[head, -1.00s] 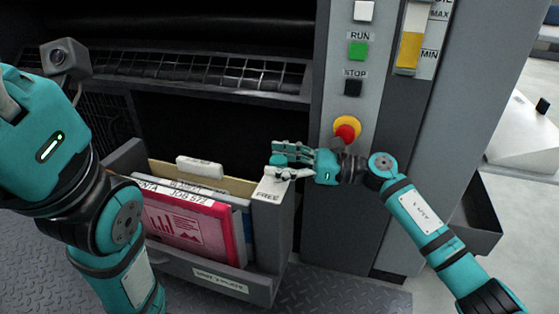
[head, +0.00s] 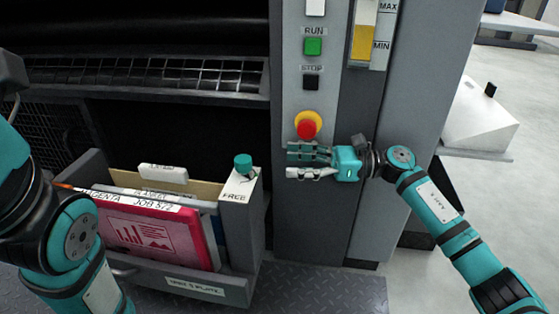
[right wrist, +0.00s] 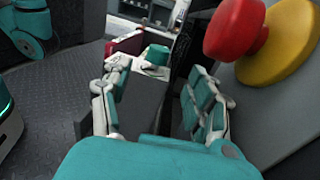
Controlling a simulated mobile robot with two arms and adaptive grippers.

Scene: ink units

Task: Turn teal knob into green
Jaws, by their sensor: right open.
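The teal knob (head: 243,163) stands on top of the corner post of the open drawer, above a white plate marked FREE (head: 238,190). It also shows in the right wrist view (right wrist: 157,54), beyond the fingers. No green marking shows by the knob; I cannot tell its exact angle. My right gripper (head: 291,162) is open and empty, to the right of the knob and apart from it, just below the red button. Its spread fingers show in the right wrist view (right wrist: 160,72). My left arm is at the left edge; its gripper is out of view.
The drawer (head: 240,288) holds a magenta folder (head: 150,235) and other files. A red button on a yellow base (head: 307,126) sits close above my right gripper, with black STOP (head: 311,82) and green RUN (head: 313,46) buttons higher.

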